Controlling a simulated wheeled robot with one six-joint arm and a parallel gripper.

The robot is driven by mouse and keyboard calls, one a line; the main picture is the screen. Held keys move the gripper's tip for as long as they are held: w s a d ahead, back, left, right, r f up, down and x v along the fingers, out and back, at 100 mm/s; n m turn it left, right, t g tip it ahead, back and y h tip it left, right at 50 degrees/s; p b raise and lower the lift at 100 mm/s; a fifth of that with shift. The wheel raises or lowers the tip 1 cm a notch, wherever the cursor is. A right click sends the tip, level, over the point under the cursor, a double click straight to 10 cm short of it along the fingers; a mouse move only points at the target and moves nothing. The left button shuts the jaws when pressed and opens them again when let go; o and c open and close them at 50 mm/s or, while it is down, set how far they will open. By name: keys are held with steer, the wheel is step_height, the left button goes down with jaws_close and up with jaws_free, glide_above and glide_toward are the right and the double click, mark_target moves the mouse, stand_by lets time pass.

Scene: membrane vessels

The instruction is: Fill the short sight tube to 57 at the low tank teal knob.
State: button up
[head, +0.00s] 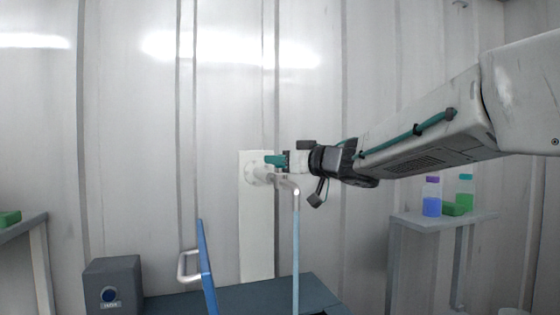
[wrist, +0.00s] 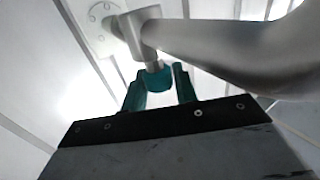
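My gripper (head: 275,160) is at a silver tap fitting (head: 262,175) on a white wall panel in the head view. In the wrist view a teal knob (wrist: 158,78) on the fitting's stem lies between my teal fingers (wrist: 160,88). The fingers are close to both sides of the knob; whether they press on it cannot be told. The fitting's spout (head: 290,184) bends downward. A pale blue vertical column (head: 296,245) runs from it out of the frame's bottom; I cannot tell whether it is liquid or a tube. No scale or tank marking is readable.
A blue upright panel (head: 207,268) with a pale handle (head: 184,266) stands left of the column. A dark box (head: 112,282) with a round dial is at lower left.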

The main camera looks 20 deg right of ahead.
steer(key=shift+o, duration=1.4)
steer(key=v, duration=0.8)
steer(key=shift+a, duration=0.1)
